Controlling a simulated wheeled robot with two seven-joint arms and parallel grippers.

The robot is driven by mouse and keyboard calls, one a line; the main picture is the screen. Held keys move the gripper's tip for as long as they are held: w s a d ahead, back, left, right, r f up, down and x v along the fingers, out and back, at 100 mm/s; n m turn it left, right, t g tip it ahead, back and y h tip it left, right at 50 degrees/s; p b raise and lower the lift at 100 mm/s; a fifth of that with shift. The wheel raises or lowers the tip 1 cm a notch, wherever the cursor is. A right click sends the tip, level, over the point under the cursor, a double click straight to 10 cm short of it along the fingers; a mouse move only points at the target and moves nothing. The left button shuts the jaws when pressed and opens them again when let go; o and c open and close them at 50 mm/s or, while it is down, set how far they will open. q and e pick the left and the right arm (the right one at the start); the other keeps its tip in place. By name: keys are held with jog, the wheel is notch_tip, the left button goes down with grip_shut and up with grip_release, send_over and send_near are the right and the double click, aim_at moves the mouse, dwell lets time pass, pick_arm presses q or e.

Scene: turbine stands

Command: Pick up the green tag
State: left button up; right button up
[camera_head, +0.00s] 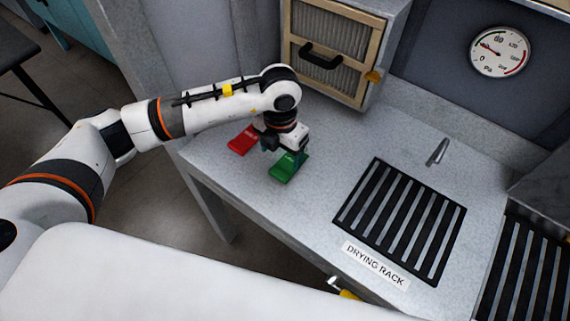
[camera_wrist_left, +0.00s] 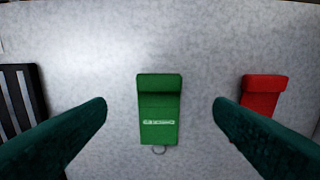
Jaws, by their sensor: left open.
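A green tag (camera_head: 286,169) lies flat on the grey counter, under my left gripper (camera_head: 286,154). In the left wrist view, the green tag (camera_wrist_left: 158,112) has a small ring at its lower end and a line of pale text. My left gripper's two dark green fingers (camera_wrist_left: 160,118) are open, one to each side of the tag and apart from it. In the head view the gripper and wrist hide part of the tag. My right gripper is not in view.
A red tag (camera_head: 243,139) lies close by, and it also shows near the right finger in the wrist view (camera_wrist_left: 264,96). A black slatted drying rack (camera_head: 350,215) lies to the right. A wood-framed cabinet (camera_head: 367,62) stands behind. The counter's front edge is near.

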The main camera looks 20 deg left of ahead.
aim_at(280, 172)
pick_arm(q)
jog(key=shift+f, duration=0.65)
jog(key=shift+s+f+p, duration=0.2)
jog(key=shift+f+p, duration=0.15)
jog(key=shift+p, duration=0.05)
jog(key=f, duration=0.1)
jog(key=f+p, duration=0.1)
jog(key=f, duration=0.1)
jog(key=shift+s+a+f, duration=0.1)
jog(key=shift+s+f, duration=0.15)
jog(key=shift+f, duration=0.5)
jog(key=shift+c, duration=0.2)
jog(key=c, duration=1.4)
jog(key=shift+c, duration=0.2)
jog(key=shift+w+r, duration=0.1)
jog(key=shift+r, duration=0.05)
notch_tip(280, 172, up, 10)
jog(key=b, duration=0.2)
